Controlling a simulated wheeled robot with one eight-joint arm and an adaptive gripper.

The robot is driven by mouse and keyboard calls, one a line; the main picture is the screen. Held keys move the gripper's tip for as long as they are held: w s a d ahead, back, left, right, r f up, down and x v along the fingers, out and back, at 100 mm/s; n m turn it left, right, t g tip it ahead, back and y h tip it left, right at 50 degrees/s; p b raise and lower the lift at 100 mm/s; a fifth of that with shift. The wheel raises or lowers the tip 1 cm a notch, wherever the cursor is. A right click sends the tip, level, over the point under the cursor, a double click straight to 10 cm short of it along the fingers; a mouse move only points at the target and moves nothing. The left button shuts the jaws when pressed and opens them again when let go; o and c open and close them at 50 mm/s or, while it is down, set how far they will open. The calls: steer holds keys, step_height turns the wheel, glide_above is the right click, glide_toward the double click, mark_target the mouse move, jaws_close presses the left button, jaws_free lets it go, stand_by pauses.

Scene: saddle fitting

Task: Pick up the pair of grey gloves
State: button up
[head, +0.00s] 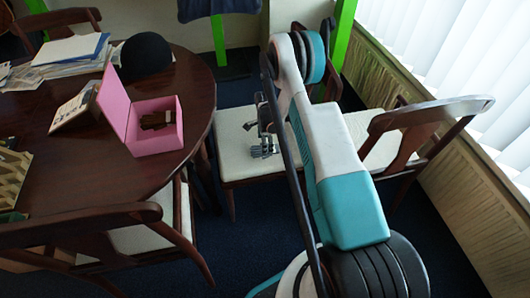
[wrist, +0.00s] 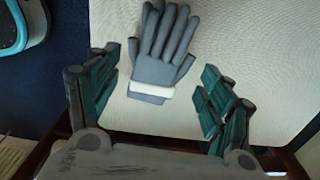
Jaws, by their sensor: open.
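The pair of grey gloves (wrist: 164,55) lies flat on a cream chair seat (wrist: 262,50) in the wrist view, fingers pointing up the picture, with a white cuff edge at the bottom. The gloves lie one over the other. My gripper (wrist: 158,95) is open, its two teal-padded fingers spread on either side below the gloves, with nothing between them. In the head view my gripper (head: 262,140) hangs over the cream seat (head: 236,160) of a chair beside the table. The gloves cannot be made out in the head view.
A dark round table (head: 65,190) at left bears a pink box (head: 155,140), a black hat (head: 146,54) and papers (head: 70,50). Wooden chairs stand around, one (head: 425,115) at right by the radiator (head: 470,205). Green posts (head: 343,35) rise behind.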

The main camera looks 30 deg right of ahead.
step_height(320, 180, down, 4)
steer(key=shift+a+r+b, duration=0.1)
steer(key=shift+r+b, duration=0.1)
steer(key=shift+b, duration=0.5)
steer(key=c, duration=1.1)
steer(key=shift+c, duration=0.2)
steer(key=shift+r, duration=0.15)
